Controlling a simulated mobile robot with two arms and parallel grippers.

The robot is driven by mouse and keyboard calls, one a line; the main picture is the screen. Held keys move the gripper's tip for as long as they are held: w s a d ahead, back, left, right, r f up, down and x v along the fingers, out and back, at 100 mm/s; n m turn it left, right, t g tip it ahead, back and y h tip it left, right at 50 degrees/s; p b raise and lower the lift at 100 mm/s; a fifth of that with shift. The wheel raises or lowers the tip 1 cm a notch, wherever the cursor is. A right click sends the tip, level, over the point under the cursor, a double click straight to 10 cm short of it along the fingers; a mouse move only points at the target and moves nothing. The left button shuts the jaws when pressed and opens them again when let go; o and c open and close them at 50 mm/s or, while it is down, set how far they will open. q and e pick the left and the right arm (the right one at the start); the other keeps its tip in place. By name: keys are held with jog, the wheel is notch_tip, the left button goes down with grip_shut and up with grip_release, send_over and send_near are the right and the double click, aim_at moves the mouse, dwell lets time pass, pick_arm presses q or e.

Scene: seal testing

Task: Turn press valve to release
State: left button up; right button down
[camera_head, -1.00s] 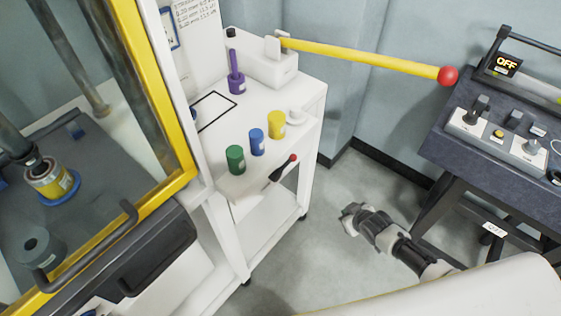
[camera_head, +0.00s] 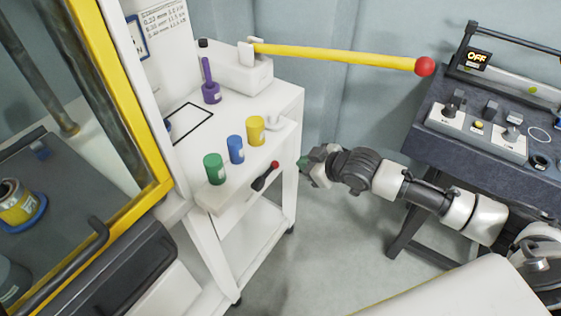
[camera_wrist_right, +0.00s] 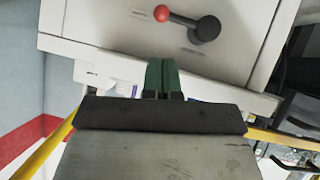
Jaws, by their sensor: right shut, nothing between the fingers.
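The press valve is a small black lever (camera_head: 262,181) with a red knob (camera_head: 275,165) on the front face of the white cart. In the right wrist view the black lever (camera_wrist_right: 205,29) lies nearly level, with its red knob (camera_wrist_right: 162,13) at its left end. My right gripper (camera_head: 306,165) is to the right of the valve in the head view, apart from it. In the right wrist view its green fingertips (camera_wrist_right: 161,76) are together and empty, below the lever in the picture. My left gripper is not in view.
Green (camera_head: 215,169), blue (camera_head: 236,150) and yellow (camera_head: 256,130) cylinders stand on the white cart (camera_head: 222,134) above the valve. A yellow pump handle (camera_head: 340,56) with a red ball extends right over the cart. A dark bench (camera_head: 425,145) with a control panel is at right.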

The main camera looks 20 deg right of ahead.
jog(key=x, duration=1)
